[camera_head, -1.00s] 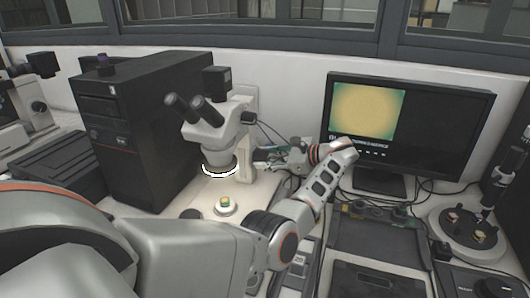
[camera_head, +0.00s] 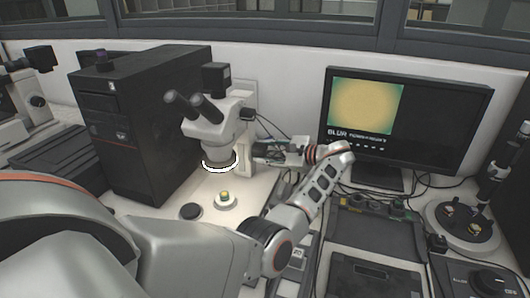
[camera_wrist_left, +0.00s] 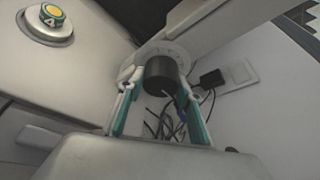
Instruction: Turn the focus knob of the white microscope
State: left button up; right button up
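The white microscope (camera_head: 213,128) stands beside the computer tower, with black eyepieces and a lit ring under its head. Its black focus knob (camera_wrist_left: 162,75) shows in the left wrist view, on a round pale mount. My left gripper (camera_head: 266,150) is at the right side of the microscope's column. In the left wrist view its two teal-padded fingers (camera_wrist_left: 160,92) are apart, with the knob between their tips. A gap shows on the knob's left; contact on its right cannot be told. In the head view the gripper largely hides the knob. My right gripper is out of view.
The computer tower (camera_head: 145,130) is close on the left. The monitor (camera_head: 440,125) shows a yellow disc and "BLUR". Cables (camera_wrist_left: 160,120) hang behind the knob.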

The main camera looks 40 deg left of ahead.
pick_arm(q)
jog(key=o, duration=0.3)
jog(key=shift+a, duration=0.1)
jog(key=shift+o, duration=0.2)
notch_tip(320, 180, up, 10)
jog(key=shift+f, duration=0.15)
dwell(0.4)
